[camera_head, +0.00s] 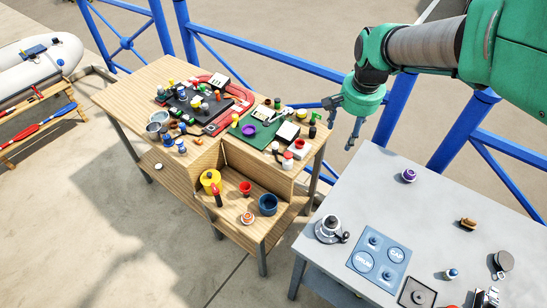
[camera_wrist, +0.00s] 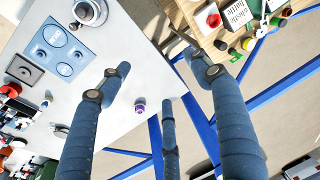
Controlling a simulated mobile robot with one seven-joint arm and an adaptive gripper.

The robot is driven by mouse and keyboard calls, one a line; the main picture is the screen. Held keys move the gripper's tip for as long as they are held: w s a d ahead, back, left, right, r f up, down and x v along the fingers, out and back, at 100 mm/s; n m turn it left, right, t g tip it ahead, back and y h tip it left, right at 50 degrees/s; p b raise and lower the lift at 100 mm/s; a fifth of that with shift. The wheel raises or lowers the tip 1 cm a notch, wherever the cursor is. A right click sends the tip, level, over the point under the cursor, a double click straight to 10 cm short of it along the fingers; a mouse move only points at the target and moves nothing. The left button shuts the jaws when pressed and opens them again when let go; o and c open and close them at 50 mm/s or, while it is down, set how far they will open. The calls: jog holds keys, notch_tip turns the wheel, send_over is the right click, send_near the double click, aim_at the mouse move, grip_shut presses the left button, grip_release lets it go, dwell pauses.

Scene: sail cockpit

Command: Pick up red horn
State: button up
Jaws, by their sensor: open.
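My gripper (camera_head: 341,124) hangs open and empty at the upper right in the head view, above the gap between the wooden bench and the grey table. In the wrist view its fingers (camera_wrist: 157,62) are spread wide with nothing between them. Several small red items stand on the bench, and I cannot tell surely which is the horn. A red flared piece (camera_head: 245,187) stands in the bench's lower recess. A red-topped white item (camera_head: 299,144) sits at the bench's right end. A red round shape (camera_wrist: 213,20) shows at the top of the wrist view.
The wooden bench (camera_head: 128,93) carries crowded small parts, a dark tray and a green mat (camera_head: 250,133). The recess also holds a yellow pot (camera_head: 210,178) and a blue cup (camera_head: 268,204). The grey table (camera_head: 365,190) has much bare room. Blue railings (camera_head: 270,60) run behind.

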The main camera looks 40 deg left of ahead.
jog(key=a+f, duration=0.8)
jog(key=a, duration=0.4)
jog(key=g+h, duration=0.1)
jog(key=g, duration=0.1)
send_over(245, 186)
notch_tip(245, 186, down, 23)
jog(key=shift+f+n+b, duration=0.2)
jog(key=shift+n+b, duration=0.1)
jog(key=shift+n, duration=0.1)
jog(key=shift+f+b, duration=0.75)
jog(key=shift+f, duration=3.55)
jog(key=shift+f, duration=0.1)
jog(key=shift+f+b, duration=0.7)
jog(key=shift+f, duration=1.8)
